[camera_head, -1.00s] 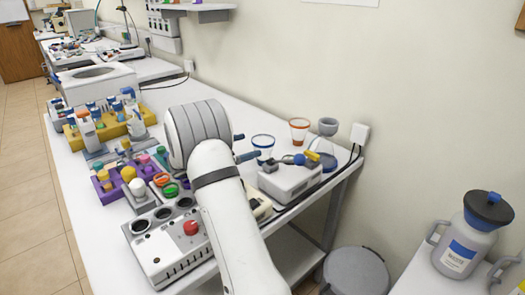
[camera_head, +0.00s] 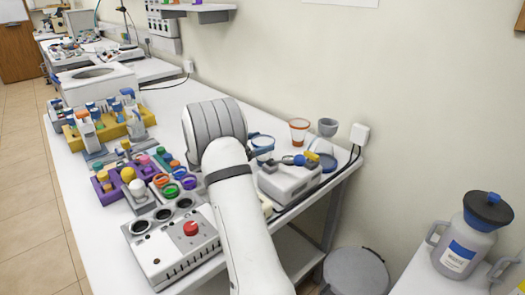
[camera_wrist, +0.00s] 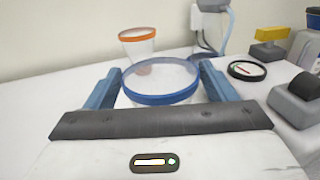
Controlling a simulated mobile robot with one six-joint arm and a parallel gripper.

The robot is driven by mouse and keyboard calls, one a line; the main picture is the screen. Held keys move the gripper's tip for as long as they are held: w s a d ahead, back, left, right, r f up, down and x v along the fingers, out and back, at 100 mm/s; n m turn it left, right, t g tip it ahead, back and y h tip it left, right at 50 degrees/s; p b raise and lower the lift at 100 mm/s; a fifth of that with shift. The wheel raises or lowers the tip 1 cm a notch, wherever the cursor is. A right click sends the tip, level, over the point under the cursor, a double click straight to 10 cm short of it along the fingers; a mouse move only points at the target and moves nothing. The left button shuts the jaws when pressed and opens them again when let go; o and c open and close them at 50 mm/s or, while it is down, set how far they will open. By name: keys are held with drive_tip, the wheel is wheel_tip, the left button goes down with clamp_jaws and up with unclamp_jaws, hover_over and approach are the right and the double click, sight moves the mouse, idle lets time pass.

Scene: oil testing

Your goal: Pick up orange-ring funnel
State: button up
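The orange-ring funnel (camera_head: 299,130) stands at the back of the bench near the wall, a clear cup shape with an orange rim. In the wrist view the orange-ring funnel (camera_wrist: 138,46) is upright, beyond and slightly left of a blue-ring funnel (camera_wrist: 160,84). The blue-ring funnel (camera_head: 262,143) stands in front of it in the head view. My gripper (camera_wrist: 163,82) is open, with its two blue fingers spread on either side of the blue-ring funnel in the wrist view; contact cannot be told. The orange-ring funnel is beyond the fingertips. My wrist hides the gripper's base in the head view.
A grey cup-shaped piece (camera_head: 327,127) stands right of the orange-ring funnel. A white device (camera_head: 288,181) is right of my arm. A white control box (camera_head: 170,243) and a purple rack (camera_head: 110,194) are to the left. A wall closes off the back.

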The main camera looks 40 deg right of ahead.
drive_tip(key=c, duration=0.6)
drive_tip(key=shift+r, duration=0.15)
